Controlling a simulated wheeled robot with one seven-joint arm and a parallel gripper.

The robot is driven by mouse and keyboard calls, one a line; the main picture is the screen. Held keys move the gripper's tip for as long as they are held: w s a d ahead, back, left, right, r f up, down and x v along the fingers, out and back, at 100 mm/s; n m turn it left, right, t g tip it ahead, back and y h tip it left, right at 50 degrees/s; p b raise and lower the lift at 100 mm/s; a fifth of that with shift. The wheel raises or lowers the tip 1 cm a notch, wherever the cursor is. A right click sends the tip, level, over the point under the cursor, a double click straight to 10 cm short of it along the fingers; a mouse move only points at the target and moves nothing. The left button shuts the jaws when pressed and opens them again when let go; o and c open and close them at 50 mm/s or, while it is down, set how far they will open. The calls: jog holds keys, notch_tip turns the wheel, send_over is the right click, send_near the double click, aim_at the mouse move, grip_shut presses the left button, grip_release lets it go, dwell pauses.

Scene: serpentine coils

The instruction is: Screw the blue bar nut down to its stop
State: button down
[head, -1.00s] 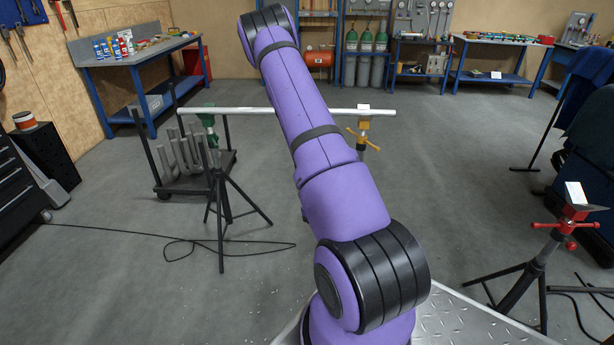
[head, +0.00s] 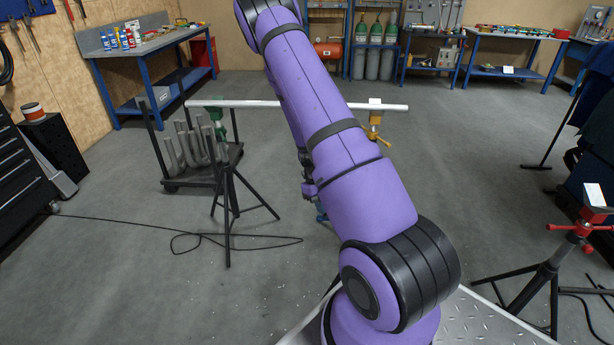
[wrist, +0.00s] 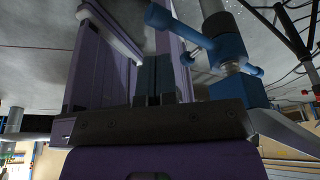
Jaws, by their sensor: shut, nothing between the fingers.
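The blue bar nut (wrist: 200,42) shows in the wrist view at upper right, with several rounded bars around a hub on a grey threaded rod (wrist: 231,66). A blue block (wrist: 243,92) sits by the rod, below the nut in the picture. My gripper (wrist: 155,72) is shut and empty, to the left of the nut, with a gap between them in the picture. In the head view, a small part of a blue stand (head: 321,210) shows beside my arm. My arm hides the rest of it, and the gripper is hard to make out there.
A long pale pipe (head: 290,104) rests across a green stand head (head: 218,133) and a yellow one (head: 375,120). A black tripod (head: 230,200) and a cart of bent pipes (head: 190,150) stand left. A red-handled stand (head: 580,230) is at right.

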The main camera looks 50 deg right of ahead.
jog(key=w+a+r+n, duration=0.1)
jog(key=w+r, duration=0.1)
jog(key=r, duration=0.4)
jog(key=w+a+r+n+t, duration=0.1)
jog(key=a+r+n, duration=0.1)
jog(key=r, duration=0.3)
jog(key=shift+w+r+n, duration=0.3)
jog(key=shift+w+r, duration=0.1)
jog(key=shift+a+r, duration=0.1)
jog(key=shift+a, duration=0.05)
